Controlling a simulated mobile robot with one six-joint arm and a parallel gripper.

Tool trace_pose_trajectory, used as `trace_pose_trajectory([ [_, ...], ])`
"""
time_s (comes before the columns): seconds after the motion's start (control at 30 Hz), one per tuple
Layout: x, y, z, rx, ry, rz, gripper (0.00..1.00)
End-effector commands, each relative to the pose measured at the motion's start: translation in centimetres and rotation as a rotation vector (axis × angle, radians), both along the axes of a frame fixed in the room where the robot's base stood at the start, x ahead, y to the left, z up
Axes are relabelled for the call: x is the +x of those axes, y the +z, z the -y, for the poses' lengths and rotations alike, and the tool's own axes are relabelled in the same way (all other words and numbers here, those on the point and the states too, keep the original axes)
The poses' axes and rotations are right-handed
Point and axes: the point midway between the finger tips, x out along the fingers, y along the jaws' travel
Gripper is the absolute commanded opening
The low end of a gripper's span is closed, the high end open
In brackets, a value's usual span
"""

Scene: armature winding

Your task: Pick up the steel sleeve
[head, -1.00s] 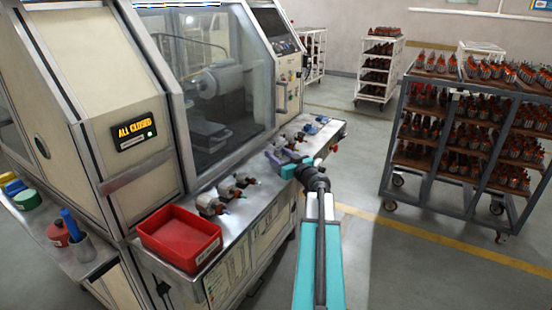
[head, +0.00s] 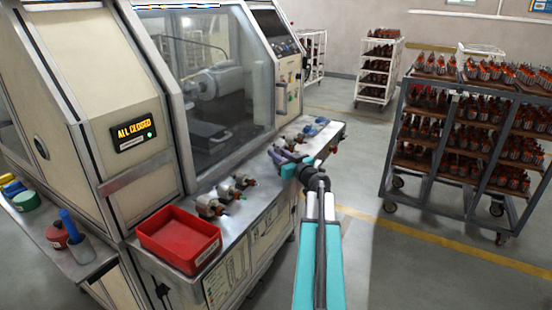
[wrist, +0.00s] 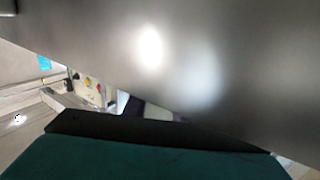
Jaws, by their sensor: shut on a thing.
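The steel sleeve (wrist: 200,60) is a smooth grey metal surface with a bright highlight. It fills most of the upper wrist view, very close to the camera. My gripper (head: 281,158) is shut on it over the right part of the machine's front ledge. One dark finger (wrist: 150,128) lies along the sleeve's lower edge in the wrist view. The far side of the sleeve and its ends are out of frame. In the head view the sleeve is too small and too covered by my gripper to make out clearly.
A red tray (head: 205,252) and several armatures (head: 236,187) stand on the ledge left of my gripper. More small parts (head: 318,125) lie just behind it. The machine's glass front (head: 215,100) rises behind the ledge. A loaded rack (head: 390,165) stands right, with clear floor between.

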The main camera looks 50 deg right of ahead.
Motion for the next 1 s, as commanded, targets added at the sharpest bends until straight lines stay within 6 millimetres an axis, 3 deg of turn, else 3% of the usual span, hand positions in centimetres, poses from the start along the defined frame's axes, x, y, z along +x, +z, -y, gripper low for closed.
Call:
trace_pose_trajectory([
  [0.37,0.0,2.7,0.0,-0.002,0.000,0.001,0.00],
  [1.0,-6.1,3.2,-5.3,-0.002,-0.001,0.000,0.00],
])
